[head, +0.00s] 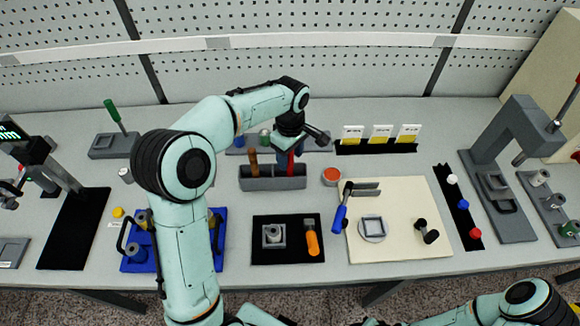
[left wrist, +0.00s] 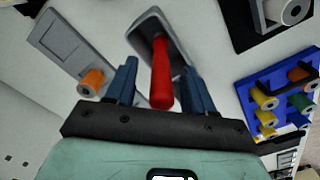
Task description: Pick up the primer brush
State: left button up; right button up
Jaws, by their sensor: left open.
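A grey bin (head: 272,184) in the middle of the bench holds a red-handled tool (head: 291,164) and a brown-handled tool (head: 253,161). Only their handles show, so I cannot tell by sight which is the primer brush. My left gripper (head: 288,150) is over the right part of the bin, at the red handle. In the left wrist view the red handle (left wrist: 162,85) stands between the two open blue fingers of the left gripper (left wrist: 159,70), with gaps on both sides. My right gripper is out of view.
A black mat (head: 262,255) with an orange-handled tool (head: 312,240) lies in front of the bin. A cream board (head: 400,195) with a blue-handled tool (head: 340,218) is to the right. A blue spool tray (head: 216,255) is partly behind my left arm.

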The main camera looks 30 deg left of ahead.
pick_arm(q)
jog(key=shift+f, duration=0.3)
grip_shut()
jog(key=shift+r, duration=0.1)
